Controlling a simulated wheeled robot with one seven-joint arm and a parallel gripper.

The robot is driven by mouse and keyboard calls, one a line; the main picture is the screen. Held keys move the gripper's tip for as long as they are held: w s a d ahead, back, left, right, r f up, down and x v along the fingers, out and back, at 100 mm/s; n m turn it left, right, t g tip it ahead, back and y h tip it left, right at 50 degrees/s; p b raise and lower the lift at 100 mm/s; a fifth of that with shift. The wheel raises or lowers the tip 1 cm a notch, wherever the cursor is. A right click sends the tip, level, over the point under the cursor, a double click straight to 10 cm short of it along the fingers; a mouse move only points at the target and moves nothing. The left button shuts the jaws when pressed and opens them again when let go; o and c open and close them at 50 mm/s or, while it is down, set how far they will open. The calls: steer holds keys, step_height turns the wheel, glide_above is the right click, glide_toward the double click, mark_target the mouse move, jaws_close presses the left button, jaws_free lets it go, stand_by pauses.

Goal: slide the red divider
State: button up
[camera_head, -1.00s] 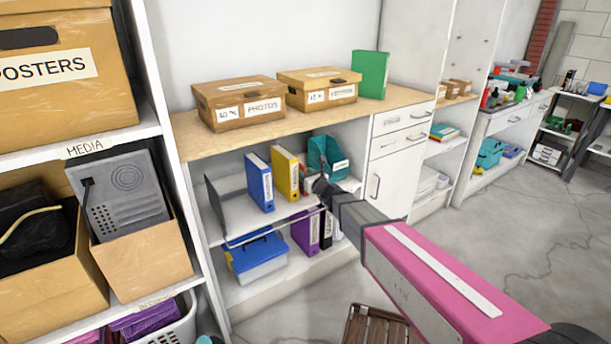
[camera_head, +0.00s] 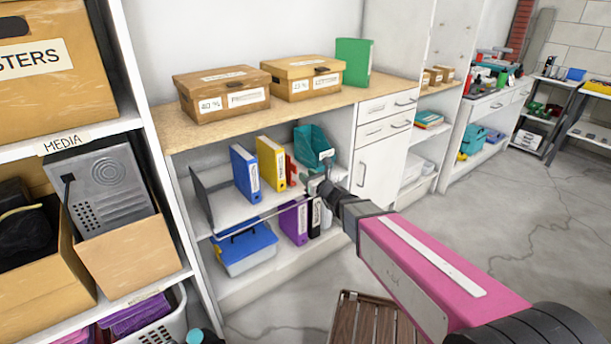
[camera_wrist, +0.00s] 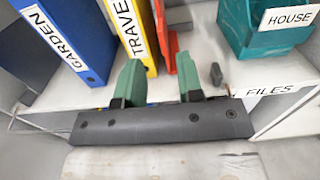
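The red divider (camera_head: 291,170) stands upright on the upper shelf of the open cabinet, right of the yellow binder (camera_head: 271,163) and left of the teal file holder (camera_head: 313,146). In the wrist view the red divider (camera_wrist: 171,38) shows beyond my gripper's fingers, with its lower part partly behind the right finger. My gripper (camera_wrist: 159,60) is open, with its two green fingers apart and nothing seen held between them. It also shows in the head view (camera_head: 316,183), in front of the shelf's edge near the divider; contact cannot be told.
A blue binder (camera_head: 245,173) stands left of the yellow one. A blue bin (camera_head: 244,250) and a purple binder (camera_head: 294,222) are on the lower shelf. Two cardboard boxes (camera_head: 222,94) (camera_head: 305,78) sit on the counter. A wooden stool (camera_head: 362,318) stands on the floor.

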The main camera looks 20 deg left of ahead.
mark_target(296, 169)
steer(key=x, duration=0.5)
steer(key=f+x, duration=0.1)
steer(key=x, duration=0.2)
steer(key=shift+w+a, duration=0.1)
steer(key=shift+w, duration=0.05)
stand_by(0.6)
jaws_close()
